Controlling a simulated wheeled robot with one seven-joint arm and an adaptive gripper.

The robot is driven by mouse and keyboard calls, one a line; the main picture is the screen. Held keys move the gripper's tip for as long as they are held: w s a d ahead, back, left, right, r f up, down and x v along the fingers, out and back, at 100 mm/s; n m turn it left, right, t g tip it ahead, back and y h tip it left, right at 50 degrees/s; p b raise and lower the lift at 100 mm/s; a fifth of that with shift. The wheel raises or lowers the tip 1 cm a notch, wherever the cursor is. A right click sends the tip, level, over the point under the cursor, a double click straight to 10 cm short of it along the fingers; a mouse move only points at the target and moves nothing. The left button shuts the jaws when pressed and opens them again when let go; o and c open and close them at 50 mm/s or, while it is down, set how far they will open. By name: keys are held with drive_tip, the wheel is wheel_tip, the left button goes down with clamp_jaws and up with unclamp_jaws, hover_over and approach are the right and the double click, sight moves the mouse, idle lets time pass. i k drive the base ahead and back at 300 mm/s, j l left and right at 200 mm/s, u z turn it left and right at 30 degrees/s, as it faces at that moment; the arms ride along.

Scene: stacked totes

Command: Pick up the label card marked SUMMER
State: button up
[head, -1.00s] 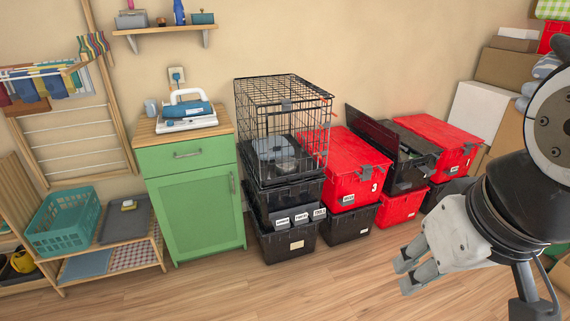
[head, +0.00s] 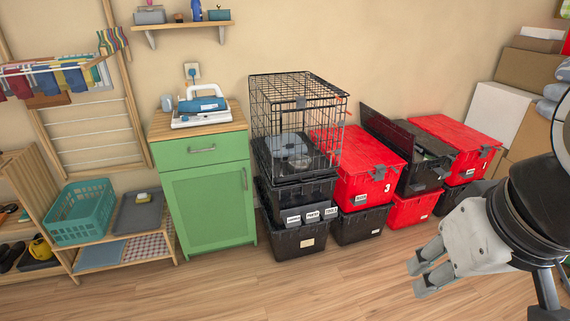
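Several small label cards stand in a row at the front of a lower black tote (head: 300,243), under the wire crate. The left card (head: 292,219), the middle card (head: 312,215) and the right card (head: 330,212) each carry a white strip with dark lettering. The print is too small to read surely, so I cannot tell which says SUMMER. My gripper (head: 420,278) is at the lower right, well to the right of the cards and nearer to me. Its two fingers are apart with nothing between them.
A wire crate (head: 297,108) sits on the stacked black totes. Red totes (head: 366,170) and an open black tote (head: 425,178) stand to the right. A green cabinet (head: 209,207) is to the left. The wooden floor (head: 310,290) in front is clear.

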sight(294, 218)
drive_tip(key=i+z, duration=0.25)
drive_tip(key=z, duration=0.15)
drive_tip(key=i+u, duration=0.15)
drive_tip(key=i, duration=0.35)
drive_tip(key=i+l+u, duration=0.15)
drive_tip(key=i, duration=0.3)
drive_tip(key=i+l+u, duration=0.15)
drive_tip(key=i, duration=0.35)
drive_tip(key=u, duration=1)
